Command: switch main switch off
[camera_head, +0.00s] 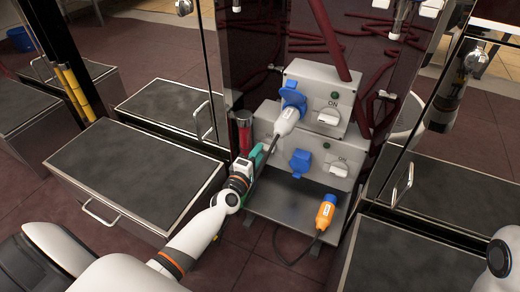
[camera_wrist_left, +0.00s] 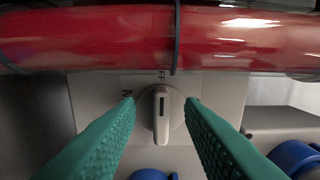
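A pale rotary switch knob (camera_wrist_left: 161,112) sits on a grey plate in the left wrist view, with its ridge and dark mark upright. Partly visible lettering reads "FF" above it and "N" to its upper left; the ridge points toward "FF". My left gripper (camera_wrist_left: 160,122) is open, its teal fingers on either side of the knob with small visible gaps. In the head view my left gripper (camera_head: 257,158) is beside the lower grey box and hides this knob. My right gripper is out of view.
A red pipe (camera_wrist_left: 90,38) crosses just beyond the knob. Upper (camera_head: 318,95) and lower (camera_head: 318,150) grey boxes carry other knobs and blue sockets. A white plug (camera_head: 287,120) is in the upper socket. An orange plug (camera_head: 325,212) lies on the grey shelf (camera_head: 275,208).

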